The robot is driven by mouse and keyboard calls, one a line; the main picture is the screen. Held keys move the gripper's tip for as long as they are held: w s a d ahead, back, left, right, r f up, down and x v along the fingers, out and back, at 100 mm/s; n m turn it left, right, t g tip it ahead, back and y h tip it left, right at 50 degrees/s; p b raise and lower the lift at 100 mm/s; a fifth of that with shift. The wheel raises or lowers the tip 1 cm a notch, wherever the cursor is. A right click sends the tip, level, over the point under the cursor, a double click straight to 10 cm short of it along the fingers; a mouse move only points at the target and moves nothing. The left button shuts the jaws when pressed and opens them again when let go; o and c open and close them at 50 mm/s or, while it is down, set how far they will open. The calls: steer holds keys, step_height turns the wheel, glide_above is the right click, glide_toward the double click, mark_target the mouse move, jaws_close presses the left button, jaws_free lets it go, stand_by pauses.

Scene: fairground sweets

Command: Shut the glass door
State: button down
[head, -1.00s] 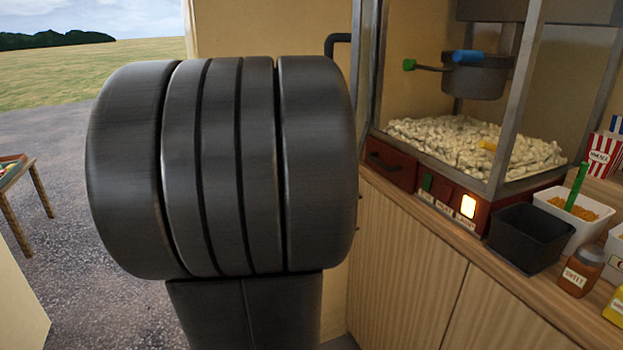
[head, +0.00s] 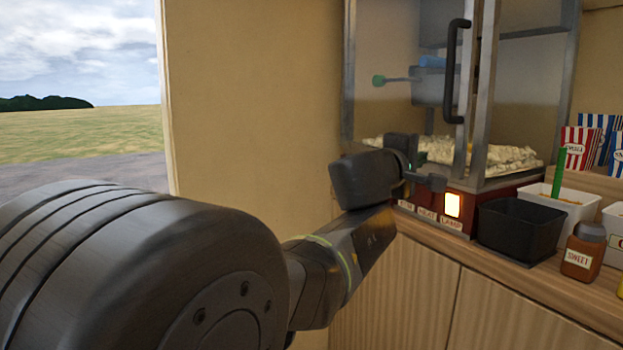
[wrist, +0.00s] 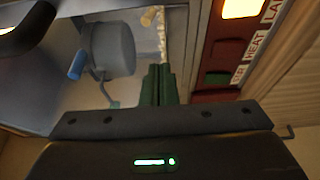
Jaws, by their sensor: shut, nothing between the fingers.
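The glass door (head: 400,90) is on the front of the popcorn machine, with a metal frame and a black bar handle (head: 457,70) near its right edge. It is swung across the front, its free edge close to the front corner post; a narrow strip shows between them, and I cannot tell whether it is fully shut. My gripper (head: 436,181) is shut and empty, low in front of the door; whether it touches is unclear. In the wrist view the shut fingers (wrist: 158,85) point towards the glass, with part of the handle (wrist: 28,30) at upper left.
The machine's red base has a lit lamp switch (head: 453,205). A black bin (head: 520,232), a white tub (head: 560,205) and a sweet shaker (head: 583,252) stand on the counter at right. Popcorn and a kettle are inside. An open doorway lies at left.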

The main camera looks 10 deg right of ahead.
mark_target(432, 155)
steer(key=d+b, duration=0.1)
steer(key=d, duration=0.2)
steer(key=shift+w+d+b, duration=0.15)
steer(key=shift+d+b, duration=0.1)
steer(key=shift+b, duration=0.05)
steer(key=shift+d+r, duration=0.2)
steer(key=shift+r, duration=0.2)
steer(key=shift+a+r, duration=0.1)
steer(key=shift+b, duration=0.3)
